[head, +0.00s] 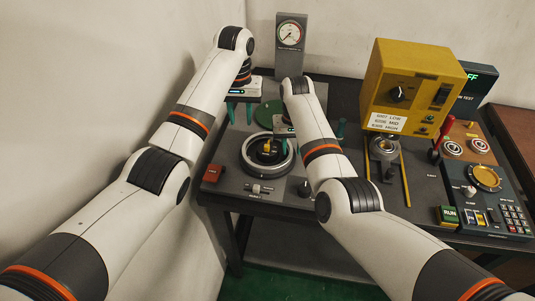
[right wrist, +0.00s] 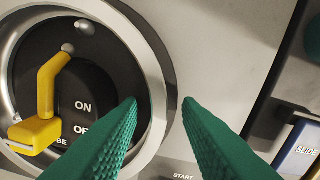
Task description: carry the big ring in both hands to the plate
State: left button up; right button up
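The big ring (head: 246,165) looks silver-grey and lies flat around a black dial with a yellow lever on the bench panel. In the right wrist view its rim (right wrist: 158,65) passes between the fingertips of my right gripper (right wrist: 160,101). That gripper is open; I cannot tell whether it touches the ring. In the head view my right forearm hides most of its fingers. My left gripper (head: 240,112) is open and empty, fingers down, behind and left of the ring. A green round plate (head: 266,112) lies behind the ring, partly hidden by my right arm.
A gauge post (head: 290,40) stands at the back. A yellow box (head: 412,88) stands to the right, with a keypad console (head: 495,200) in front of it. A wall closes off the left side.

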notch_tip(320, 180, up, 12)
dwell(0.4)
dwell(0.4)
